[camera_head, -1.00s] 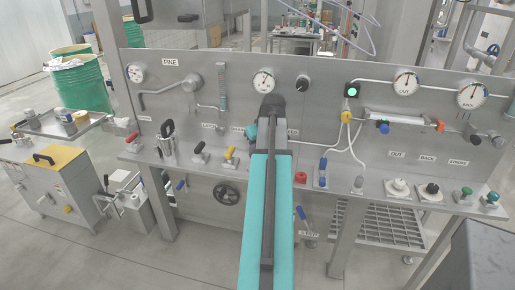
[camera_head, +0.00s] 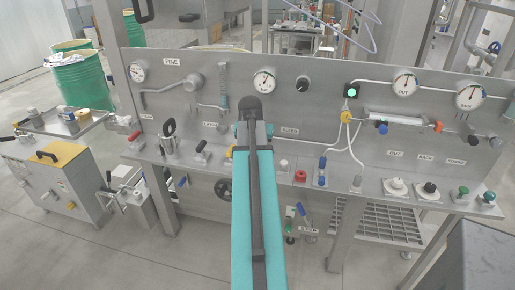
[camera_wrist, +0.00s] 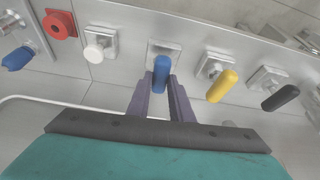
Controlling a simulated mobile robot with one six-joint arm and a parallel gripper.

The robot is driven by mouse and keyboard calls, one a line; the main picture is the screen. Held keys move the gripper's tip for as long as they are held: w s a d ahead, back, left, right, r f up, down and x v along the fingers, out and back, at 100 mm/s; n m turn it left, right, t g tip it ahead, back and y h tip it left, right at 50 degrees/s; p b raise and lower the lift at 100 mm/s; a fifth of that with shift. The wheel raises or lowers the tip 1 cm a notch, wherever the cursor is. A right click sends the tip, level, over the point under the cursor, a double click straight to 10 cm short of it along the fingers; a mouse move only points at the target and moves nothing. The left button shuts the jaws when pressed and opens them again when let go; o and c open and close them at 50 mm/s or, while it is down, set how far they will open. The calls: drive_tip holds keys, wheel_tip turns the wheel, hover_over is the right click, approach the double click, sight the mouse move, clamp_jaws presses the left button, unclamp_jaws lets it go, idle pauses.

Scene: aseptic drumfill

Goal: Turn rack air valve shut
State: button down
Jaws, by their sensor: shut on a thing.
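A valve with a blue handle (camera_wrist: 161,70) on a square metal base shows in the wrist view, between a white knob and a yellow handle. My gripper (camera_wrist: 160,84) has its two dark fingers on either side of this blue handle and is shut on it. The handle points toward the gripper. I cannot tell which valve is the rack air valve, as its label is not readable. In the head view my arm hides this blue handle and the fingertips.
A white knob (camera_wrist: 97,48), red button (camera_wrist: 60,25) and another blue handle (camera_wrist: 17,58) are to the left. A yellow handle (camera_wrist: 222,86) and black handle (camera_wrist: 281,97) are close on the right. The steel panel (camera_head: 325,120) with gauges rises behind the ledge.

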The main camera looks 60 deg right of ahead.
drive_tip(key=shift+w+a+m, duration=0.15)
drive_tip(key=shift+w+m, duration=0.05)
drive_tip(key=shift+m, duration=0.2)
drive_tip(key=c, duration=1.6)
unclamp_jaws()
drive_tip(key=shift+s+r, duration=0.1)
drive_tip(key=shift+r, duration=0.05)
drive_tip(key=shift+b+v, duration=0.9)
drive_tip(key=shift+v, duration=5.8)
drive_tip(key=shift+w+a, duration=0.15)
drive_tip(key=shift+w, duration=0.1)
